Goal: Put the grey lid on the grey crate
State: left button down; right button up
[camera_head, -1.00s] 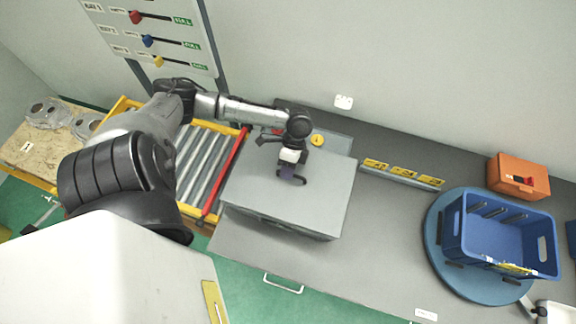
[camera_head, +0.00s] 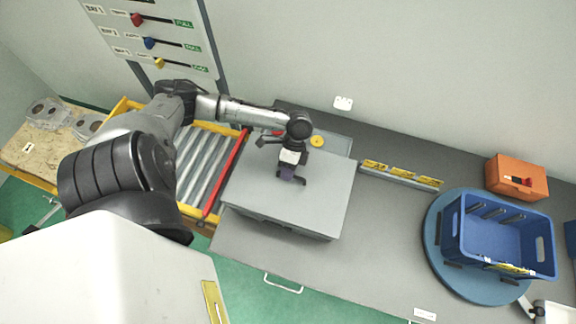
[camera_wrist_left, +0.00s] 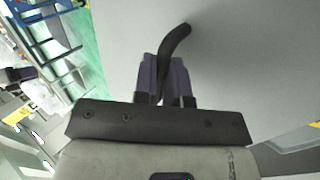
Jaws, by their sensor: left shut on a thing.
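The grey lid (camera_head: 325,195) lies level over the grey crate (camera_head: 275,224) on the bench, left of the picture's middle. Its edges line up closely with the crate's walls. I cannot tell whether it rests fully on the rim or sits slightly above it. My left gripper (camera_head: 293,178) is over the lid's middle, with its purple fingers shut on the lid's dark curved handle. The left wrist view shows the fingers (camera_wrist_left: 166,75) around the handle (camera_wrist_left: 175,45), with the lid's grey surface (camera_wrist_left: 245,60) behind. The crate's inside is hidden. My right gripper is not in view.
A roller conveyor (camera_head: 205,160) with a red bar stands left of the crate. A blue turntable (camera_head: 436,235) carries a blue crate (camera_head: 500,262) at the right, with an orange box (camera_head: 516,178) behind. Bare bench (camera_head: 385,240) lies between.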

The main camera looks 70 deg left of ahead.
pick_arm(q)
jog(key=shift+f, duration=0.45)
jog(key=shift+f+b, duration=0.5)
jog(key=shift+f, duration=0.1)
jog(key=c, duration=1.1)
grip_release()
jog(key=b+v, duration=0.1)
jog(key=v, duration=1.3)
